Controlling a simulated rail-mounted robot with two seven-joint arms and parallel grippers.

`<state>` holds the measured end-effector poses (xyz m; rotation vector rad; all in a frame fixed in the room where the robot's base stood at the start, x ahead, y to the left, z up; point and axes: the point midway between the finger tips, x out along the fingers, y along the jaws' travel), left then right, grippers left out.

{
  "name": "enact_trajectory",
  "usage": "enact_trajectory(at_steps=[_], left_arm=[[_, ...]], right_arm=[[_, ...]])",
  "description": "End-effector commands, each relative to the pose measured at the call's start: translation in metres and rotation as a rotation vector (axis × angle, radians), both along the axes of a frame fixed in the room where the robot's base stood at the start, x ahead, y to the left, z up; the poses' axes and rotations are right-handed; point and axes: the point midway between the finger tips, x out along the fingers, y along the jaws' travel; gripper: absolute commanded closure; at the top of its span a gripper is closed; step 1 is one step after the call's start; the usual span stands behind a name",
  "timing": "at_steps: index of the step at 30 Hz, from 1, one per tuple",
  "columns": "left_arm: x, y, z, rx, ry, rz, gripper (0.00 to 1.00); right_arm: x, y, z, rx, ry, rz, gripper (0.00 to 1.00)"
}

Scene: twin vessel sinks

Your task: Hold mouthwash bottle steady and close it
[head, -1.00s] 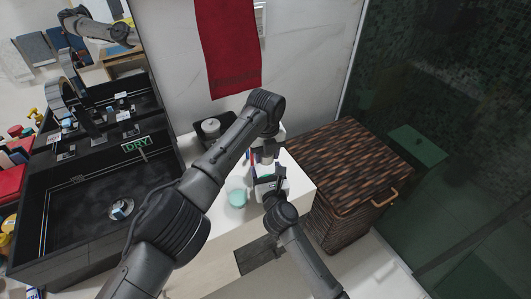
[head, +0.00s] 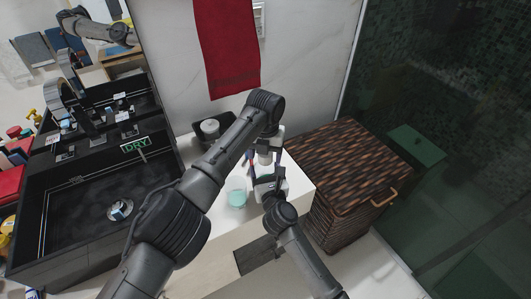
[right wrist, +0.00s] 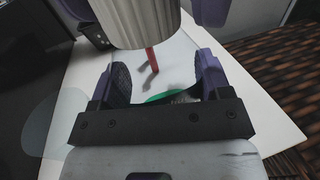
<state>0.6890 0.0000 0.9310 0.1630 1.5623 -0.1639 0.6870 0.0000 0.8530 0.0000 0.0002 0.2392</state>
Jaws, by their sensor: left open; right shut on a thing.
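The mouthwash bottle (head: 266,179) stands on the white counter, mostly hidden by my grippers. My right gripper (head: 267,187) is shut on its body from the front. In the right wrist view, a green patch (right wrist: 168,97) shows between the right fingers (right wrist: 163,80). A pale ribbed cap (right wrist: 138,18) is above and beyond them; it also shows in the head view (head: 265,158). My left gripper (head: 265,163) points down from above, open, with its fingers on either side of the cap. I cannot tell whether the cap sits on the bottle neck.
A clear cup with teal content (head: 237,198) stands just left of the bottle. A dark tray with a white round item (head: 210,128) is behind. A brown woven hamper (head: 345,165) is close on the right. The black sink (head: 85,205) is at left. A red stick (right wrist: 152,60) shows beyond the cap.

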Motion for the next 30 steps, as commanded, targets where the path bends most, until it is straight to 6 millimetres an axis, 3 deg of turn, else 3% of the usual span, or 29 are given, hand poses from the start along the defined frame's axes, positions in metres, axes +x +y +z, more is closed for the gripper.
enact_trajectory(at_steps=[10, 21, 29, 30], left_arm=[[0.0, 0.0, 0.005, 0.0, 0.0, 0.001, 0.31], [0.0, 0.0, 0.043, 0.0, -0.001, 0.001, 0.31], [0.0, 0.0, 0.045, 0.0, 0.001, 0.001, 0.31], [0.0, 0.0, 0.045, 0.0, 0.001, 0.001, 0.34]], right_arm=[[0.0, 0.0, -0.001, 0.0, 0.001, -0.001, 0.95], [0.0, 0.0, -0.001, -0.001, 0.001, -0.001, 0.95], [0.0, 0.0, -0.001, 0.0, 0.001, -0.001, 0.95], [0.0, 0.0, -0.001, 0.0, 0.001, -0.001, 0.95]])
